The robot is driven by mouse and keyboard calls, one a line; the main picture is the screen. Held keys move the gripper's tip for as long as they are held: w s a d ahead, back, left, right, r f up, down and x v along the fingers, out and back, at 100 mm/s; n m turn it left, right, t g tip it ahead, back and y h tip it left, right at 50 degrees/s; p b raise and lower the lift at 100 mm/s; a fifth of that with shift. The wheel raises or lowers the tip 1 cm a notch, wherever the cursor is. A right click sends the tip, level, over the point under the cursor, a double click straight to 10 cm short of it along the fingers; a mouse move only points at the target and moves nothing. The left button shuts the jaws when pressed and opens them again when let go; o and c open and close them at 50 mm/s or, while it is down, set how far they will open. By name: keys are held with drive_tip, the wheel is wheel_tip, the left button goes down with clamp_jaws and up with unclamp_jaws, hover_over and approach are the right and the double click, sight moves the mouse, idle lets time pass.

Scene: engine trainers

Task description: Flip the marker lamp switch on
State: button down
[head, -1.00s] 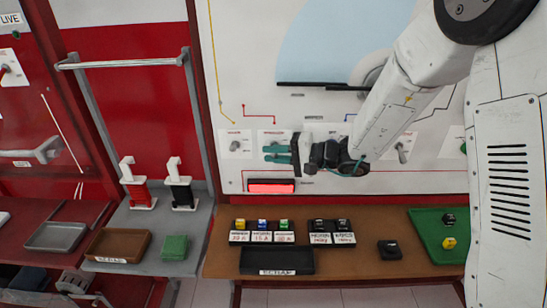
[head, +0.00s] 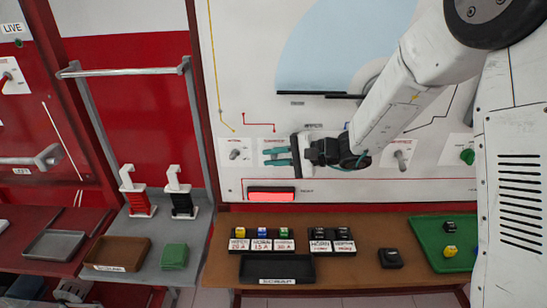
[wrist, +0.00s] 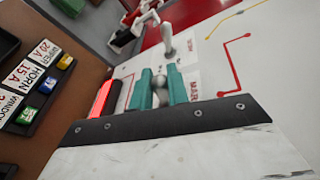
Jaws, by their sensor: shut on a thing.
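The marker lamp switch (wrist: 160,82) is a small grey lever on a white label plate reading "MAR…" on the upright panel. In the wrist view it stands between the two teal fingers of my gripper (wrist: 159,90), which are shut on it. In the head view my gripper (head: 277,157) lies in front of the switch plate (head: 268,142), and the fingers hide most of the lever. Whether the lever is up or down is hard to tell. A lit red lamp bar (head: 271,194) sits below it on the panel and also shows in the wrist view (wrist: 103,98).
Another grey lever switch (head: 235,154) stands close on the left, and one (head: 400,158) on the right, with a green knob (head: 467,156) beyond. Below, a brown bench holds labelled fuses (head: 262,240), a black tray (head: 278,269) and a green mat (head: 438,256).

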drive_tip(key=c, duration=1.4)
unclamp_jaws()
drive_tip(key=v, duration=0.8)
